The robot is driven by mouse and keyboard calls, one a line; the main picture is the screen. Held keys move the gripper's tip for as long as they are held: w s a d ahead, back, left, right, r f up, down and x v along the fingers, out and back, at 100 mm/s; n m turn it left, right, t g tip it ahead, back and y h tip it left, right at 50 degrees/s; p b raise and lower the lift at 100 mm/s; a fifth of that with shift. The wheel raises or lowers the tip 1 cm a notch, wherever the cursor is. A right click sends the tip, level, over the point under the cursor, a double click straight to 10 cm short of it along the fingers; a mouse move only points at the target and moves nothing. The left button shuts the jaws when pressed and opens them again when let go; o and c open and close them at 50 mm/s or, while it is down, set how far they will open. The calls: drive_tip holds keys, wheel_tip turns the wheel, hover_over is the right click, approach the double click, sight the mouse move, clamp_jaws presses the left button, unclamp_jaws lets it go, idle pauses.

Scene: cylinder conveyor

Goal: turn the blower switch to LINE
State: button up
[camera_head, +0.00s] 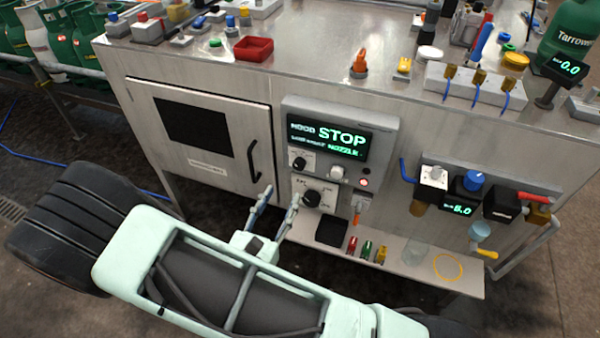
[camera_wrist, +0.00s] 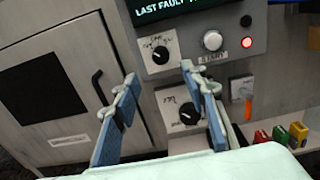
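Two black rotary knobs sit on the grey control panel. The upper, smaller knob (camera_head: 299,163) is left of a white button and also shows in the wrist view (camera_wrist: 160,54). The lower, larger knob (camera_head: 312,198) shows in the wrist view too (camera_wrist: 190,114), partly behind my right finger. Their labels are too small to read, so I cannot tell which is the blower switch or where LINE is. My gripper (camera_head: 282,190) is open and empty, in front of the panel's lower left. In the wrist view my gripper (camera_wrist: 158,76) has its blue-padded fingers wide apart.
The display (camera_head: 328,138) reads STOP. A start button (camera_wrist: 212,41) and a red lamp (camera_wrist: 246,42) are right of the upper knob. A cabinet door with a black handle (camera_head: 254,160) is to the left. A low shelf (camera_head: 410,268) holds colored clips and a glass.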

sight(298, 166)
drive_tip(key=b+x, duration=0.1)
drive_tip(key=x, duration=0.9)
drive_tip(key=shift+w+d, duration=0.1)
drive_tip(key=shift+w, duration=0.1)
clamp_jaws()
